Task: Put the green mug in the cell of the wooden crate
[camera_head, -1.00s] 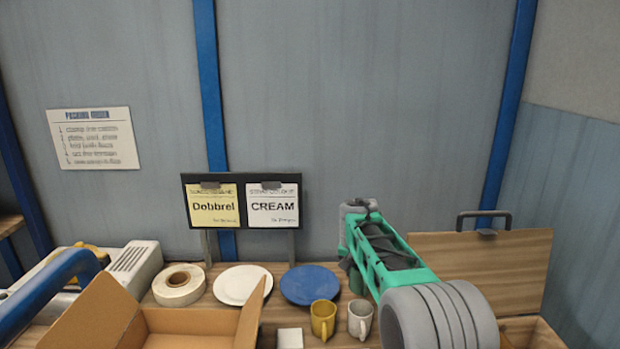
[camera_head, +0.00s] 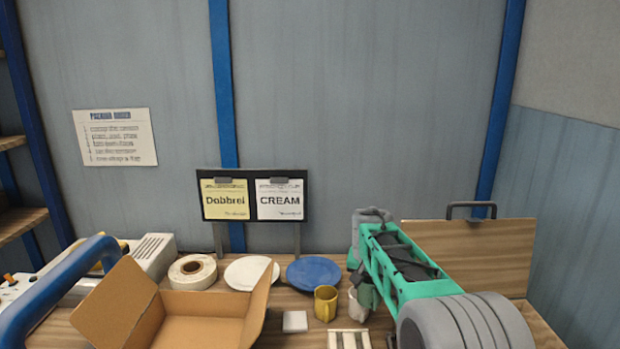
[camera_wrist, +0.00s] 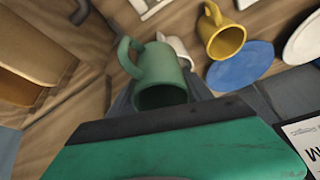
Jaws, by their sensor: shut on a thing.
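The green mug (camera_wrist: 158,72) is between the fingers of my gripper (camera_wrist: 160,98) in the wrist view, its handle toward the upper left. My gripper is shut on it. In the head view the mug (camera_head: 367,295) shows only partly below my gripper (camera_head: 362,280), in front of the white mug. The wooden crate stands at the right with its lid (camera_head: 485,255) raised; my arm hides most of its body. Part of the crate (camera_wrist: 28,65) seems to show at the left of the wrist view; its cell is not clear.
A yellow mug (camera_head: 326,303) and a white mug (camera_head: 357,306) stand beside my gripper. Behind are a blue plate (camera_head: 314,272), a white plate (camera_head: 250,273) and a tape roll (camera_head: 192,272). An open cardboard box (camera_head: 200,331) and a small white block (camera_head: 294,321) are left.

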